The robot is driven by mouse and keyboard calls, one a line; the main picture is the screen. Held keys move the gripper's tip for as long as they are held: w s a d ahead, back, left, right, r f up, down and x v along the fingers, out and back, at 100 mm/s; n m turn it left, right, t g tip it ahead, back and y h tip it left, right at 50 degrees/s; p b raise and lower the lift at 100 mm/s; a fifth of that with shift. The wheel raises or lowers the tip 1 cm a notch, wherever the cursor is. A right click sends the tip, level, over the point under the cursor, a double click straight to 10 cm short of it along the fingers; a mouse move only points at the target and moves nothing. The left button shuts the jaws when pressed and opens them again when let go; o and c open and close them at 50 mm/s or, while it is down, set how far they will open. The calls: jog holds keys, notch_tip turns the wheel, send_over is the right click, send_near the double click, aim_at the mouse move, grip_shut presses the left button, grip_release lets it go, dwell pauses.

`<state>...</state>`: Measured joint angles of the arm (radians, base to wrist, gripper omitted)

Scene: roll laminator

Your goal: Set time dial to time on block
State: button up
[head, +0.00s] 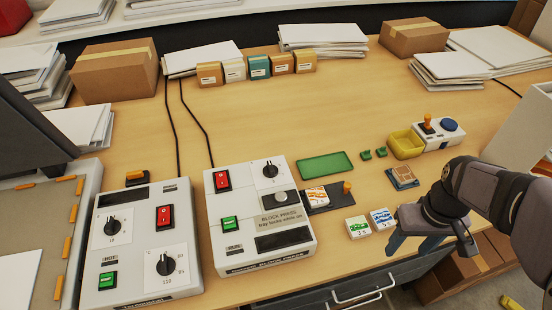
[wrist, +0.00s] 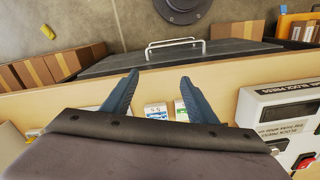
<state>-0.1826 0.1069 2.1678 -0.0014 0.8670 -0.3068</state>
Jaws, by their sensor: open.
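The block press (head: 262,218) is a white box with a black dial (head: 270,170) at its upper right; its marks are too small to read. The left machine (head: 138,246) has two black dials, an upper one (head: 112,225) and a lower one (head: 165,265). Which is the time dial I cannot tell. A block with an orange-and-white label (head: 316,196) lies on the press's dark tray. A green-labelled block (head: 357,226) and a blue-labelled block (head: 382,218) lie on the table; their print is unreadable. My gripper (head: 412,243) is open and empty, right of these blocks.
A green tray (head: 325,165), yellow bin (head: 406,145), brown-topped block (head: 402,177) and a control box with an orange lever (head: 440,132) stand behind. Red switches and green buttons sit near the dials. A drawer handle (head: 358,285) is below the table's front edge.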

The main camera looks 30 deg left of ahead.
jog(key=w+a+r+n+p, duration=0.1)
jog(key=w+a+r+n, duration=0.15)
jog(key=w+a, duration=0.2)
jog(key=w+a+r+n+p, duration=0.2)
jog(key=w+a+n, duration=0.15)
jog(key=a, duration=0.25)
notch_tip(320, 180, up, 4)
jog(key=n+p, duration=0.6)
jog(key=n, duration=0.9)
send_over(272, 166)
jog(key=shift+a, duration=0.1)
jog(key=shift+f+p, duration=1.3)
jog(key=shift+f, duration=2.3)
jog(key=shift+c, duration=0.3)
jog(key=c, duration=1)
